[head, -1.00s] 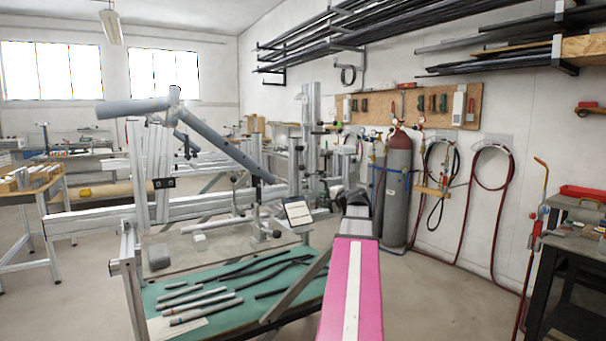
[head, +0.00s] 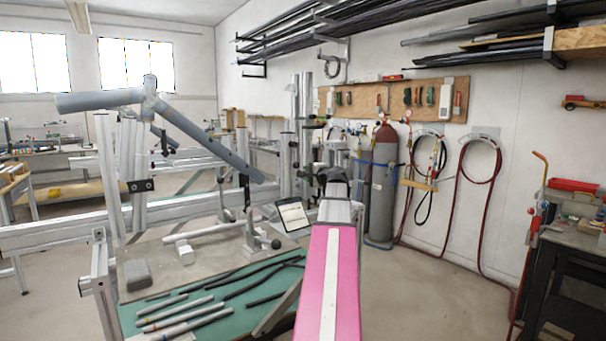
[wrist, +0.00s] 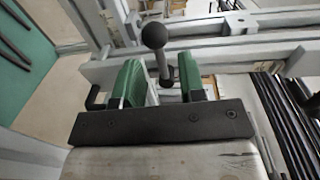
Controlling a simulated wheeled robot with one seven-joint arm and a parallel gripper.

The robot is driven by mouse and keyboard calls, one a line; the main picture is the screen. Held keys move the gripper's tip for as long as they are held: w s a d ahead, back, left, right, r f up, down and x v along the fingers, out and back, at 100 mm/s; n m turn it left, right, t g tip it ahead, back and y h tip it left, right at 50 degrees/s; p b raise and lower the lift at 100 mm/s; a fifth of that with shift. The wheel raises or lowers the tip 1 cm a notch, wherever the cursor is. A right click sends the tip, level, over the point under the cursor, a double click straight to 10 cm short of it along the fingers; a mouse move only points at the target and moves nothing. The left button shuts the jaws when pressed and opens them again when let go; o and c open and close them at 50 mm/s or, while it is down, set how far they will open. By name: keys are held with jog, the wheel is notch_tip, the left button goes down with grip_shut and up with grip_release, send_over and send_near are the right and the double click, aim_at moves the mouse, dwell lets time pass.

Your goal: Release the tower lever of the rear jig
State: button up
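In the wrist view a lever with a dark ball knob (wrist: 154,37) stands on the jig's pale metal rails (wrist: 225,55). Its thin shaft runs down between the tips of my gripper (wrist: 158,82). The two green fingers are apart, one on each side of the shaft, with gaps showing; I cannot tell how deep the shaft sits between them. In the head view my gripper (head: 334,178) is small and dark at the far end of my pink arm, close to the jig's upright posts (head: 300,125). The lever cannot be made out there.
A nearer jig holds a grey tube frame (head: 205,140) at left. Tubes lie on a green mat (head: 215,325) below it. A tablet (head: 292,216) stands left of my arm. Gas cylinders (head: 383,185) and hoses line the wall.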

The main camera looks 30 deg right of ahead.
jog(key=shift+w+a+f, duration=0.1)
jog(key=shift+w+a, duration=0.1)
jog(key=shift+w, duration=1.6)
grip_shut()
